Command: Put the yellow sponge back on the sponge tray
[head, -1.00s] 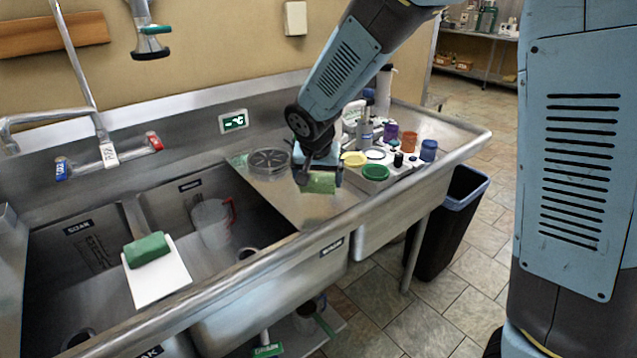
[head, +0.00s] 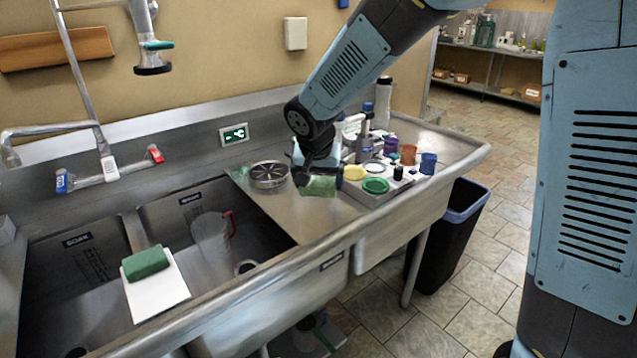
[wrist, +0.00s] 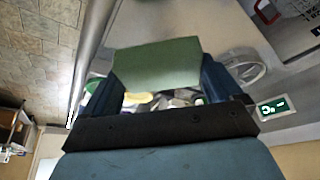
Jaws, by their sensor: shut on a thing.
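My gripper (wrist: 160,95) is shut on a green-faced block that looks like a sponge (wrist: 158,65). No yellow shows clearly on it. In the head view the held sponge (head: 319,187) is over the steel counter, between the round strainer and the small jars. I cannot tell its exact height above the counter. Another green sponge (head: 146,262) lies on a flat white board (head: 160,303) in the left part of the sink. I cannot tell for sure whether this board is the sponge tray. A yellow round thing (head: 355,172), perhaps a lid, is just right of my gripper.
The round strainer (head: 269,174) is left of my gripper. The green ring (head: 376,186), orange jar (head: 408,154) and blue jar (head: 428,162) crowd the right. A clear jug (head: 210,238) stands in the sink. A faucet (head: 105,160) rises behind the left basin.

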